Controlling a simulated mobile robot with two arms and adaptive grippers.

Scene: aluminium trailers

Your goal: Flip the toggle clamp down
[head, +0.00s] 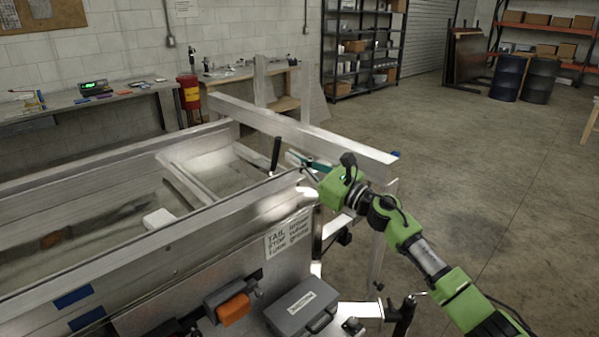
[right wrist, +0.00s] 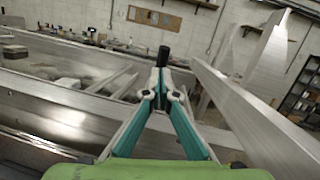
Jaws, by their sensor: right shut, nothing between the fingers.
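The toggle clamp's black handle (head: 276,153) stands nearly upright at the trailer's corner, just left of my right gripper in the head view. In the right wrist view the black handle (right wrist: 163,55) shows right beyond the fingertips. My right gripper (head: 296,158) reaches in from the right with its fingers together. In the wrist view the teal and white fingers (right wrist: 161,88) meet at their tips with nothing held. I cannot tell whether the tips touch the handle. The clamp's base is hidden behind the trailer wall and the fingers. My left gripper is not in view.
The aluminium trailer wall (head: 150,240) runs along the left, and a metal beam (head: 330,138) lies close behind my right gripper. A grey case (head: 301,306) and an orange item (head: 233,309) sit at the front. The floor to the right is clear.

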